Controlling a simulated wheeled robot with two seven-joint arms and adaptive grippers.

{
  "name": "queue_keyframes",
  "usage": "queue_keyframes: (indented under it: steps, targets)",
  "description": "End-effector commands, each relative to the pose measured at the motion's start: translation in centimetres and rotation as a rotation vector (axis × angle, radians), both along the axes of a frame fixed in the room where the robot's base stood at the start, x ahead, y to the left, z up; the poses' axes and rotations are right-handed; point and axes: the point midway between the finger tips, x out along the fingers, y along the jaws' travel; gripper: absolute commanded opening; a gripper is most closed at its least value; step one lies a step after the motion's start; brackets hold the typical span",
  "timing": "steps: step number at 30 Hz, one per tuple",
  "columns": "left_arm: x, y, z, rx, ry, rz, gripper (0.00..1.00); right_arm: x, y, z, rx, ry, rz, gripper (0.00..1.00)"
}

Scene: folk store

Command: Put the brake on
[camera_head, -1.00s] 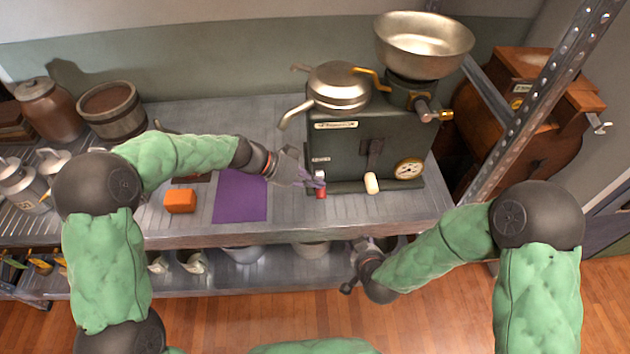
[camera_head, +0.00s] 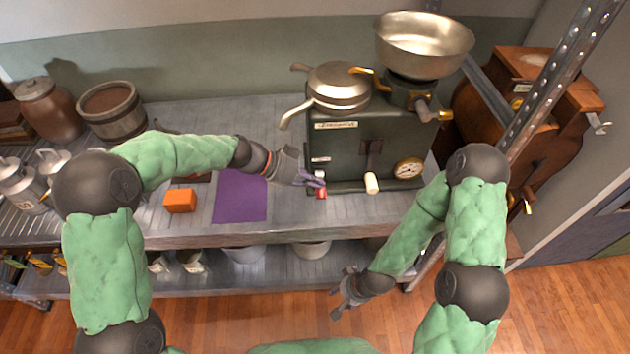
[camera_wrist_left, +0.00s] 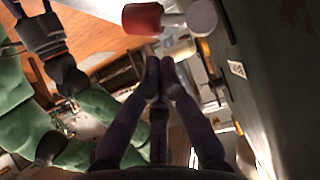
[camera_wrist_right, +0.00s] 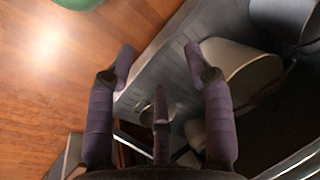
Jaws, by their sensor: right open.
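The dark green machine (camera_head: 340,150) stands on the metal shelf and carries a lidded pan. A small red handle (camera_head: 321,193) sits low on its left front; in the left wrist view the red handle (camera_wrist_left: 142,18) has a pale stalk ending in a white disc. I cannot tell for sure that it is the brake. My left gripper (camera_head: 320,181) is beside it; its fingertips (camera_wrist_left: 160,72) are together, just short of the red handle, with nothing visible between them. My right gripper (camera_head: 342,298) is open and empty, low in front of the shelf; its spread fingers (camera_wrist_right: 160,65) also show.
A cream knob (camera_head: 372,183) and a round dial (camera_head: 408,169) are on the machine's front. A metal bowl (camera_head: 424,42) stands atop its right side. A purple mat (camera_head: 240,195) and an orange block (camera_head: 180,201) lie left. A metal post (camera_head: 550,85) rises at right.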

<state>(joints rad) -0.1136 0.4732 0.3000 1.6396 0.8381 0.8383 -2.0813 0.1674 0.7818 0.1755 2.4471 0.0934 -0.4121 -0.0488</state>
Motion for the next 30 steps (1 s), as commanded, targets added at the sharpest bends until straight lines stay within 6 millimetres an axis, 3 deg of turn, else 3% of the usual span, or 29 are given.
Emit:
queue_keyframes:
  steps: [9,30]
  targets:
    - [0.0,0.0,0.0,0.000,0.000,0.000,0.00,-2.3,1.1,-2.1,0.048,0.089,0.039,0.53]
    - [-0.1,0.3,0.0,0.000,-0.048,0.001,0.00,-2.5,1.2,-2.3,0.054,0.097,0.043,0.53]
